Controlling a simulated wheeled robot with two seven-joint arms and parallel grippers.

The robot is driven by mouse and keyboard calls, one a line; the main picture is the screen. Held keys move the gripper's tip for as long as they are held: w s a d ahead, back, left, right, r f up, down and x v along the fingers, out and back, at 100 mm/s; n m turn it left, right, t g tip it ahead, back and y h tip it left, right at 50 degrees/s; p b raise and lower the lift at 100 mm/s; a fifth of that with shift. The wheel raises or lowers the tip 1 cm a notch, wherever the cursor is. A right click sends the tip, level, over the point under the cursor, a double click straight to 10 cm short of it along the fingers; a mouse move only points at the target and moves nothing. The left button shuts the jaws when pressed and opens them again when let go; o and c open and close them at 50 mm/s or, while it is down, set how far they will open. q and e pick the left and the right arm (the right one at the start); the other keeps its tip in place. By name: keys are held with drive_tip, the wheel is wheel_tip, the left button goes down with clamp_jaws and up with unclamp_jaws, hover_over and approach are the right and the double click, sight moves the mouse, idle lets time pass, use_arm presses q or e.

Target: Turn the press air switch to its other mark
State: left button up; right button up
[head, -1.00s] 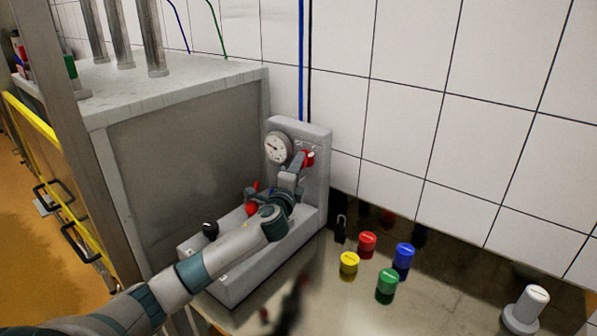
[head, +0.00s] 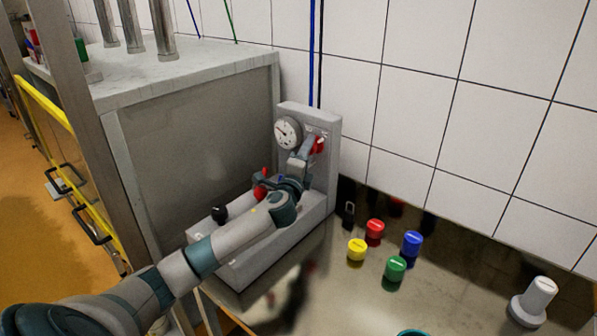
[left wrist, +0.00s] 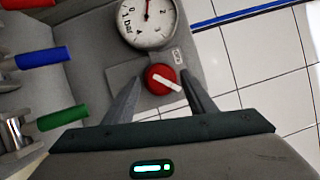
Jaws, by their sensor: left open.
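The press air switch is a red round knob (head: 319,145) with a white bar, on the upright grey panel (head: 331,165) below and right of the gauge. In the left wrist view the knob (left wrist: 157,76) sits between my left fingers, its white bar slanting to the lower right. A small label (left wrist: 178,57) is beside it at the upper right; the panel to its lower left is partly hidden by a finger. My left gripper (left wrist: 162,92) is open, one finger on each side of the knob. I cannot tell whether they touch it. My right gripper is not in view.
A pressure gauge (head: 287,132) is close above the knob. Coloured caps (head: 375,229) and a white-topped knob (head: 538,297) stand on the counter at right.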

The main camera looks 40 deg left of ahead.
use_arm(q)
drive_tip(key=b+v, duration=0.4)
drive_tip(key=v, duration=1.3)
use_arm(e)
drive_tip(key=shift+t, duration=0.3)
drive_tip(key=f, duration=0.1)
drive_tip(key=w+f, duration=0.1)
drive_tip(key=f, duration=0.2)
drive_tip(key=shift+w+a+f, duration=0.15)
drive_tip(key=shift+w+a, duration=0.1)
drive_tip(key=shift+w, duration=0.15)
use_arm(q)
drive_tip(key=shift+a, duration=0.1)
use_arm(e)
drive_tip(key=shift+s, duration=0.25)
